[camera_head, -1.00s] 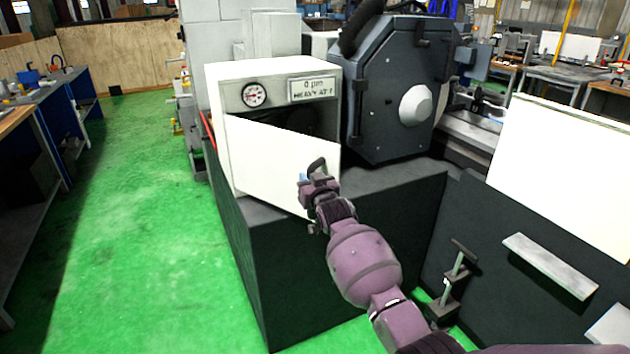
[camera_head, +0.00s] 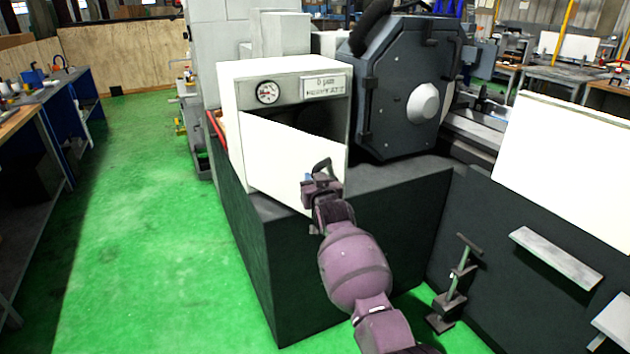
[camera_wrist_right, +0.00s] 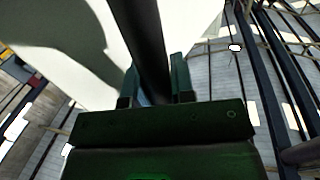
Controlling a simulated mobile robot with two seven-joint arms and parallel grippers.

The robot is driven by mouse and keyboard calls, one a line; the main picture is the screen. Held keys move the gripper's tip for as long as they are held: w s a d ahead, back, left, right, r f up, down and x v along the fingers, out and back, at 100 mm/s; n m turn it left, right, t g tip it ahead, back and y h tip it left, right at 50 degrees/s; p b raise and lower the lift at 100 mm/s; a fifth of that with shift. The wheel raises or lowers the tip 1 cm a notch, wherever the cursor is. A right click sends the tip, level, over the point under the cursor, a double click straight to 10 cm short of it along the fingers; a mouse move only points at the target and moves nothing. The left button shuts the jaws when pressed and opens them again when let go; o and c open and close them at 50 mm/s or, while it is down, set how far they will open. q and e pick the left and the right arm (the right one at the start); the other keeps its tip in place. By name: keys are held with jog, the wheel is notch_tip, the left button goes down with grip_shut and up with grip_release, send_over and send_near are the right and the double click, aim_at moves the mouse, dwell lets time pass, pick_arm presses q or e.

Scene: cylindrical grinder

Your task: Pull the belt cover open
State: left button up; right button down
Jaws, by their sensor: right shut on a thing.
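The belt cover (camera_head: 285,160) is a white panel on the front of a white box-shaped housing (camera_head: 235,90). It stands ajar, with a dark gap along its top edge, and its left edge stays at the housing. A dark handle (camera_head: 323,164) sits near its right edge. My right gripper (camera_head: 319,178) is shut on this handle. In the right wrist view the dark handle bar (camera_wrist_right: 146,38) runs between the two fingers of the right gripper (camera_wrist_right: 156,84), with the white cover (camera_wrist_right: 55,45) behind it. My left gripper is not in view.
The housing stands on a dark machine base (camera_head: 330,250). A dark grey wheel guard (camera_head: 410,90) is to its right. A white panel (camera_head: 565,170) and a small clamp-like part (camera_head: 455,285) are further right. Green floor (camera_head: 150,220) to the left is clear.

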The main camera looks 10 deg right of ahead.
jog(key=shift+d+f, duration=0.25)
jog(key=shift+f, duration=0.1)
jog(key=c, duration=1.4)
grip_release()
jog(key=o, duration=0.4)
jog(key=shift+s+d+r, duration=0.15)
jog(key=shift+s+r, duration=0.05)
jog(key=shift+o, duration=0.2)
jog(key=s, duration=1)
jog(key=shift+s, duration=0.3)
jog(key=shift+r, duration=0.1)
